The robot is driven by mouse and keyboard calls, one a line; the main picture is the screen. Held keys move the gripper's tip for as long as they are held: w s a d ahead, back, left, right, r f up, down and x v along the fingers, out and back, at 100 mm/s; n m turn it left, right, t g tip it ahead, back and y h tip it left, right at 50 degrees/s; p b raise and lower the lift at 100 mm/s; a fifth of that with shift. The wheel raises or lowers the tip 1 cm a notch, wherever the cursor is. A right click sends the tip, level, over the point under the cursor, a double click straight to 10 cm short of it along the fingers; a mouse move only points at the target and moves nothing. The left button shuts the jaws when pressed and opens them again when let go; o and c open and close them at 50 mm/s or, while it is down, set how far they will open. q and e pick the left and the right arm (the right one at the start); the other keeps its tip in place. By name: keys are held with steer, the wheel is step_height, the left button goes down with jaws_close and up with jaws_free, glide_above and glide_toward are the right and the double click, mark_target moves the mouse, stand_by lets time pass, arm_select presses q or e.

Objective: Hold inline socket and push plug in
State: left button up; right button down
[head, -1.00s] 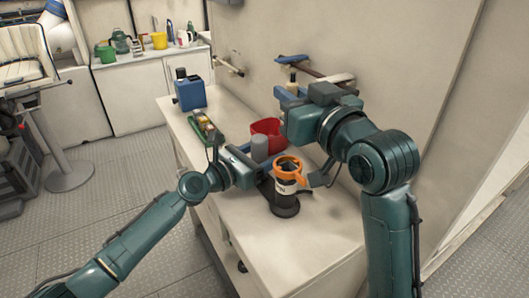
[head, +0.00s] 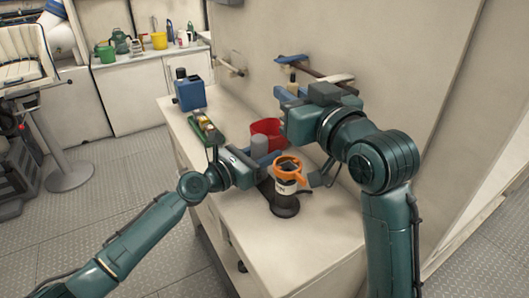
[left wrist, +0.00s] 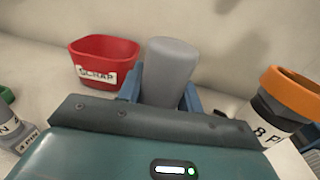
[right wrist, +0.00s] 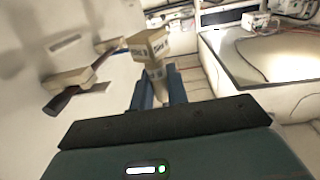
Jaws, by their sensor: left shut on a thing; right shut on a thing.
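My left gripper (head: 261,164) is shut on a grey cylinder (left wrist: 168,72), which stands upright between the blue fingers above the bench; it also shows in the head view (head: 259,146). Its label, if any, is hidden. My right gripper (head: 290,98) is raised near the wall. In the right wrist view it is shut on a pale connector-like piece (right wrist: 152,48) with dark lettering that I cannot read. The two held pieces are apart. A black labelled cylinder with an orange ring (head: 287,190) stands on the bench, right of my left gripper. Its label partly reads "8 P" in the left wrist view.
A red bin (left wrist: 105,51) marked SCRAP stands behind my left gripper. A green tray (head: 213,138) with small items and a blue box (head: 190,95) are farther back on the bench (head: 300,240). Wall fittings (head: 315,70) sit near my right gripper. The bench front is clear.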

steer(key=f+m+t+h, duration=0.1)
steer(key=f+h, duration=0.1)
steer(key=w+f+m+h, duration=0.1)
steer(key=f+m+h, duration=0.1)
steer(key=f, duration=0.1)
steer(key=shift+w+t+h, duration=0.15)
steer(key=shift+t+h, duration=0.15)
steer(key=shift+t, duration=0.1)
steer(key=shift+s+f+m+t+h, duration=0.1)
steer(key=shift+s+f+m+h, duration=0.2)
steer(key=shift+m+h, duration=0.4)
steer(key=shift+s+f+m+t+h, duration=0.15)
steer(key=shift+f+m+h, duration=0.3)
steer(key=shift+h, duration=0.5)
steer(key=shift+s+f+m+t+h, duration=0.1)
steer(key=shift+s+f+m+h, duration=0.2)
steer(key=shift+m+h, duration=0.4)
